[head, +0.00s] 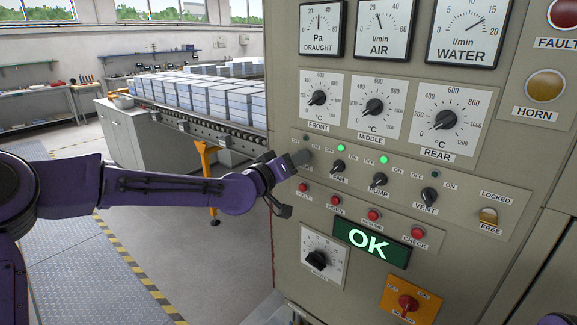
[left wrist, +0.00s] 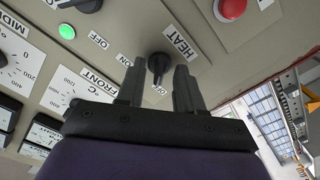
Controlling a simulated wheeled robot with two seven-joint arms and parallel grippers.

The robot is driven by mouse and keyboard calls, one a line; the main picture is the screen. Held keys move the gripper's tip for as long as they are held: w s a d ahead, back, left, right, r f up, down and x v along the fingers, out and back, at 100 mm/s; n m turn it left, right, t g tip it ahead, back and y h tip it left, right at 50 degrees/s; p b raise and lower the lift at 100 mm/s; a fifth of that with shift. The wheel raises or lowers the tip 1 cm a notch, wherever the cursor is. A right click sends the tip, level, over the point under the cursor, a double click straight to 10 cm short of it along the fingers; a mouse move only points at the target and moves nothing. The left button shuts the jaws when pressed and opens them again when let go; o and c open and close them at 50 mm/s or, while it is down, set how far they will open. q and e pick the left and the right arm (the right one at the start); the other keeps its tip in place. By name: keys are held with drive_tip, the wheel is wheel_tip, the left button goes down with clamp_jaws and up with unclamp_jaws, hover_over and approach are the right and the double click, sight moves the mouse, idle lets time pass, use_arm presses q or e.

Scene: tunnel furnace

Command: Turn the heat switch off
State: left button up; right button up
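The heat switch is a black rotary knob (left wrist: 157,66) on the beige panel, beside its HEAT label (left wrist: 178,42) in the left wrist view. ON and OFF markings stand by it. My left gripper (left wrist: 157,88) is open, with one finger on each side of the knob and gaps visible between. In the head view my left gripper (head: 298,160) is at the panel's left edge and hides the heat switch. My right gripper is not in view.
The fan (head: 338,167), pump (head: 378,181) and vent (head: 429,196) knobs follow to the right; lamps above fan and pump glow green. Red buttons (head: 373,215) sit below, above a green OK display (head: 371,243). A conveyor with stacked blocks (head: 200,92) stands behind.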

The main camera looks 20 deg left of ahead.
use_arm(q)
drive_tip(key=b+v, duration=0.1)
drive_tip(key=v, duration=0.9)
